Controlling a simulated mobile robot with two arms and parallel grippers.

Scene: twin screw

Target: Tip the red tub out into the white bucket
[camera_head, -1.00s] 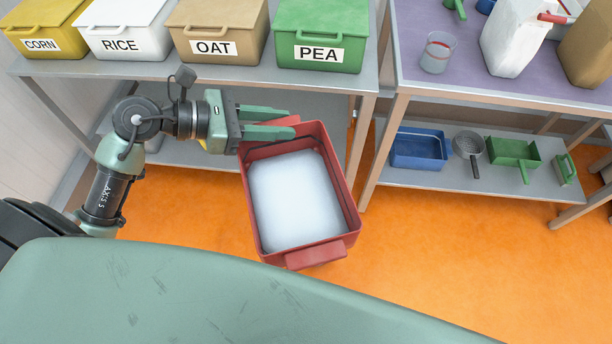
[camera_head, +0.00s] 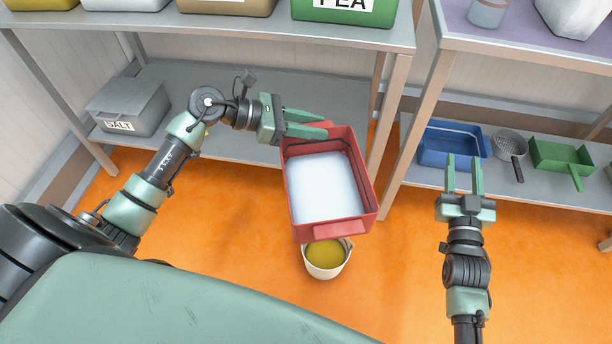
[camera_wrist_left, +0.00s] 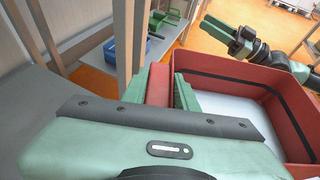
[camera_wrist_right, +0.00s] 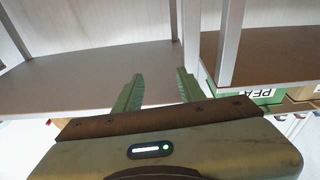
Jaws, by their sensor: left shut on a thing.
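The red tub (camera_head: 333,229) hangs upright in the head view and holds white contents. My left gripper (camera_head: 305,124) is shut on the tub's far handle; in the left wrist view the fingers (camera_wrist_left: 160,88) close around the red handle, with the tub (camera_wrist_left: 300,130) beyond it. The white bucket (camera_head: 326,272) stands on the orange floor below the tub's near side, with yellowish contents; the tub hides its far part. My right gripper (camera_head: 464,178) is open and empty, to the right of the tub. Its parted fingers (camera_wrist_right: 158,92) show in the right wrist view.
A grey SALT box (camera_head: 130,106) sits on the lower shelf at left. A blue bin (camera_head: 447,148), a strainer (camera_head: 509,144) and a green scoop (camera_head: 560,155) lie on the right lower shelf. A table leg (camera_head: 412,135) stands right of the tub. Orange floor is free around the bucket.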

